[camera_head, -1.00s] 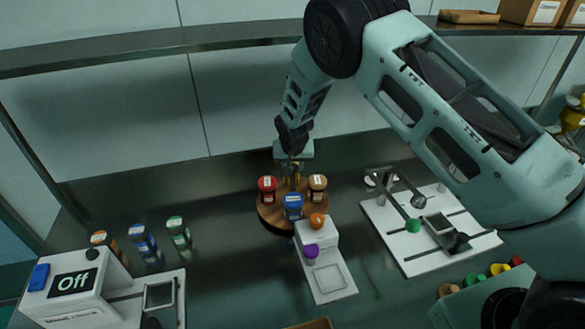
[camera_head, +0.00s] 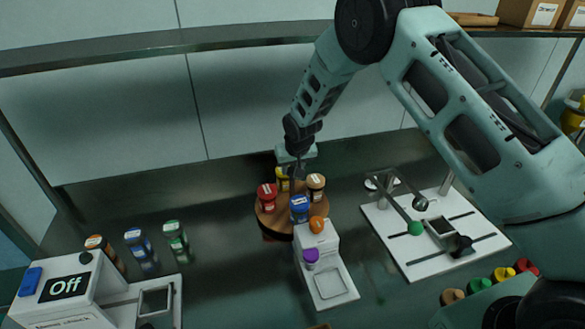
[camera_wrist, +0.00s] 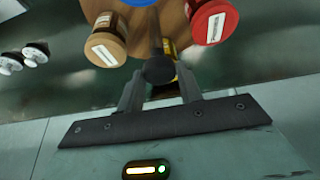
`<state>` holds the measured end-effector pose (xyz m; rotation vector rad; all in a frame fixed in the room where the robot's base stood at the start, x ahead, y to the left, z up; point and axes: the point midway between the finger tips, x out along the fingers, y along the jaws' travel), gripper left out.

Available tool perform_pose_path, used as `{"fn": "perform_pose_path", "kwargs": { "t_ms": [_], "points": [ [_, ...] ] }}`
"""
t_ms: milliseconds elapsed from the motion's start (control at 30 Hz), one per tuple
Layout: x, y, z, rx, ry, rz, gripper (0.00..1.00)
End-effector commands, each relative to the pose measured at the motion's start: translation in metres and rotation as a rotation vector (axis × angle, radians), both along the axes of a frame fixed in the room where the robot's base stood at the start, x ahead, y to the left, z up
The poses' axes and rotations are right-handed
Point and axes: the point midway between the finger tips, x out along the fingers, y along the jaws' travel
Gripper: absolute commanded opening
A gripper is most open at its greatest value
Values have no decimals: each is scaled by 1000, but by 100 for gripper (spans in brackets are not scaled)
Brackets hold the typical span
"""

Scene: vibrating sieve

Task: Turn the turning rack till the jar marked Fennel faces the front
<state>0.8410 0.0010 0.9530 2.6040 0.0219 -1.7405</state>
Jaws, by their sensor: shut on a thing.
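The turning rack (camera_head: 270,225) is a round wooden disc on the table with a dark upright post and knob in the middle. It carries a blue jar (camera_head: 299,208) at the front, a red jar (camera_head: 266,197) at left, a tan jar (camera_head: 316,187) at right and a yellow jar (camera_head: 283,178) at the back. The labels are too small or blurred to read, so I cannot tell which is Fennel. My gripper (camera_wrist: 160,74) is shut on the dark knob (camera_wrist: 160,70), pointing down above the rack. The yellow jar is mostly hidden in the wrist view.
A white stand (camera_head: 330,275) with orange and purple knobs is close in front of the rack. A white board (camera_head: 405,255) with levers lies at right. The box reading Off (camera_head: 65,290) and several jars (camera_head: 136,244) are at left. A shelf (camera_head: 230,44) crosses behind.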

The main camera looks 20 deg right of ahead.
Motion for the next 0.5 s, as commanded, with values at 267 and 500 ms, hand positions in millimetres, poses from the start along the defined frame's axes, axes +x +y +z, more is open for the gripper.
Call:
{"fn": "perform_pose_path", "kwargs": {
  "t_ms": [267,500],
  "points": [
    [0,1,1,1,0,0,0],
    [0,0,0,0,0,0,57]
  ]
}}
